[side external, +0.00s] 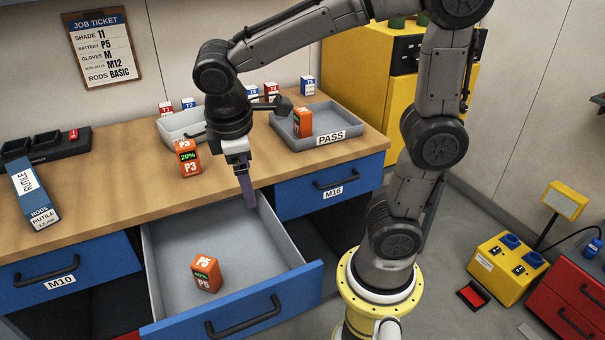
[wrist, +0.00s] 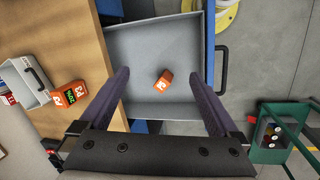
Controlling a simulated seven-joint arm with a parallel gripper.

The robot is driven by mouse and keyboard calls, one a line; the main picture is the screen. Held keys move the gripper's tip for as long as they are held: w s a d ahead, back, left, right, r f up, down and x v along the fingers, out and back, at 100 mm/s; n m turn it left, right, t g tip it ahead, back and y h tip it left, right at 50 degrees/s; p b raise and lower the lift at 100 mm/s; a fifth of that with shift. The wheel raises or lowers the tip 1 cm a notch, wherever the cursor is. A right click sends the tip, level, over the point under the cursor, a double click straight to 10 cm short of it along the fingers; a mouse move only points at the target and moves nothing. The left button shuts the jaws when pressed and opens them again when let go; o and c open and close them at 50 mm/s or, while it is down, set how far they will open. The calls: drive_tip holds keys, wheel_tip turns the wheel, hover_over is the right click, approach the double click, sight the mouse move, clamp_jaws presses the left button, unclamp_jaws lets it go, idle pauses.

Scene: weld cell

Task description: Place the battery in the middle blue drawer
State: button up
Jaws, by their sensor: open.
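The middle blue drawer (side external: 290,291) is pulled open; its grey inside also shows in the wrist view (wrist: 150,45). An orange battery marked P5 and 40% (side external: 206,273) rests in the drawer, towards its front left in the side view. It also shows in the wrist view (wrist: 162,82), between and beyond the fingers. A P3 battery marked 20% (side external: 187,157) stands on the bench by the drawer. A third orange battery (side external: 303,122) is in the grey PASS tray (side external: 345,128). My gripper (side external: 249,203) is open and empty above the drawer's rear part, apart from the P5 battery.
A job ticket (side external: 99,47) on the wall lists battery P5. A grey bin (side external: 182,124) stands on the bench. Closed blue drawers M10 (side external: 85,265) and M16 (side external: 300,200) flank the open one.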

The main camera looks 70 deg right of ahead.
drive_tip(key=s+d+r+m+t+y, duration=0.1)
drive_tip(key=s+m+t, duration=0.4)
drive_tip(key=s, duration=0.5)
drive_tip(key=shift+d+r+m+y, duration=0.15)
drive_tip(key=shift+d+m+y, duration=0.15)
drive_tip(key=shift+m+y, duration=0.45)
